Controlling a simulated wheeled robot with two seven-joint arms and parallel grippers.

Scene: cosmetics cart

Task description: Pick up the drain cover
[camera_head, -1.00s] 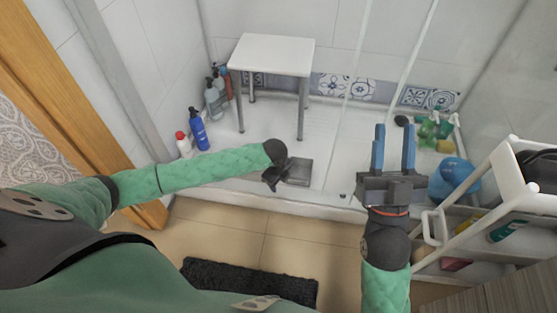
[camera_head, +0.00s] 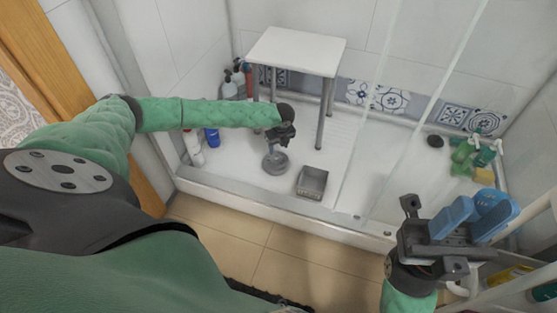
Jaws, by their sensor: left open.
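A round grey piece with a short upright part (camera_head: 275,162) sits on the white shower floor, just below my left gripper (camera_head: 277,143). A square grey metal drain piece (camera_head: 312,182) lies to its right, near the front edge of the shower. I cannot tell which of the two is the drain cover. My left gripper is open and points down over the round piece; whether it touches it is unclear. My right gripper (camera_head: 472,220) has blue fingers, is open and empty, and is at the lower right, away from both pieces.
A white stool (camera_head: 296,50) stands behind the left gripper. Several bottles, one blue (camera_head: 211,137), stand at the left wall. Green bottles (camera_head: 463,150) and a yellow sponge (camera_head: 484,175) are at the right. A glass panel and the shower's raised edge (camera_head: 255,207) border the floor.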

